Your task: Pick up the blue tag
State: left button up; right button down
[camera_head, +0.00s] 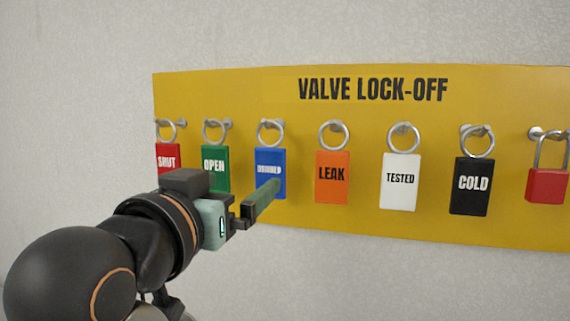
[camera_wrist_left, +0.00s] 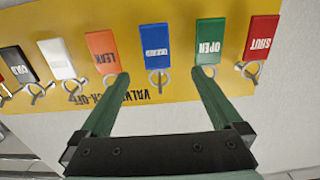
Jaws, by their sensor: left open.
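The blue tag (camera_head: 270,166) hangs by a metal ring from a peg on the yellow board, between the green and orange tags. Part of its lower face is hidden behind a gripper finger in the head view. In the left wrist view the blue tag (camera_wrist_left: 155,41) appears upside down. My left gripper (camera_head: 262,203) is open and empty in front of the board. In the left wrist view its two green fingers (camera_wrist_left: 163,80) are spread wide, with the blue tag beyond and between their tips. I cannot tell whether either finger touches a tag. My right gripper is not in view.
The yellow board (camera_head: 400,230) reads "VALVE LOCK-OFF". Red (camera_head: 168,158), green (camera_head: 215,168), orange (camera_head: 333,178), white (camera_head: 400,182) and black (camera_head: 470,186) tags hang in a row. A red padlock (camera_head: 547,185) hangs at the right. Pale wall surrounds the board.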

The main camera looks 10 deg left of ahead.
aim_at(269, 162)
pick_arm(q)
jog(key=w, duration=0.4)
jog(key=w+p, duration=0.1)
jog(key=w, duration=0.1)
jog(key=shift+w+d+r, duration=0.25)
jog(key=shift+w+d, duration=0.05)
jog(key=shift+w, duration=0.05)
jog(key=w+p, duration=0.1)
jog(key=w, duration=0.4)
jog(key=shift+w+d, duration=0.15)
jog(key=shift+d, duration=0.05)
jog(key=c, duration=1.4)
jog(key=shift+c, duration=0.2)
jog(key=shift+r, duration=0.1)
